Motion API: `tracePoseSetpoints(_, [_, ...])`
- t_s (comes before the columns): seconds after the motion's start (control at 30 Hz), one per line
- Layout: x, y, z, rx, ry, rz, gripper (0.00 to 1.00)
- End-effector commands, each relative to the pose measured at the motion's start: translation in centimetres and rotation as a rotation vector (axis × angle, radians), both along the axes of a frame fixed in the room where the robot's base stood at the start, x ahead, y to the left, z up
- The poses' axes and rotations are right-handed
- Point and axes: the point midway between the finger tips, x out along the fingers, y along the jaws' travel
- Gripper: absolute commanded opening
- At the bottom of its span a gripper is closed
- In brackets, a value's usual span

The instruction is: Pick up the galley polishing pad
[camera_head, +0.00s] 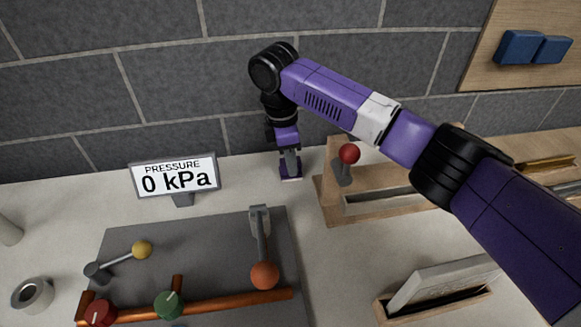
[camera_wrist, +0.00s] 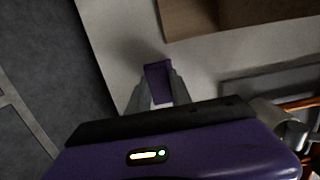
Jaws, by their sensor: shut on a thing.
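My gripper (camera_head: 290,163) points down at the back of the white counter, near the grey tiled wall. In the wrist view my gripper (camera_wrist: 157,95) has its two grey fingers closed on a small dark purple block (camera_wrist: 159,70), which looks like the polishing pad. In the head view the fingers hide most of the held pad (camera_head: 291,177), and a pale lower edge shows at the counter. I cannot tell whether it touches the counter.
A pressure sign (camera_head: 177,178) reading 0 kPa stands left of my gripper. A wooden slotted stand (camera_head: 329,203) with a red-knobbed lever (camera_head: 349,154) is close on the right. A grey panel (camera_head: 210,260) with levers and knobs lies in front. Blue blocks (camera_head: 520,46) are on the wall board.

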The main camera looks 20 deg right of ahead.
Motion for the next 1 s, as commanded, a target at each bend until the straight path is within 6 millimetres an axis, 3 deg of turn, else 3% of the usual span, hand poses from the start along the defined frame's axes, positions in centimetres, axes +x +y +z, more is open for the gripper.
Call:
tracePoseSetpoints(0.27, [0.1,0.0,0.6,0.001,-0.002,0.000,0.00])
tracePoseSetpoints(0.47, [0.1,0.0,3.1,0.000,-0.003,0.000,0.00])
tracePoseSetpoints(0.67, [0.1,0.1,8.0,0.001,-0.005,0.001,0.00])
tracePoseSetpoints(0.8, [0.1,-0.1,12.5,-0.003,-0.006,-0.001,0.00])
tracePoseSetpoints(1.0, [0.1,-0.1,16.9,-0.003,-0.004,-0.001,0.00])
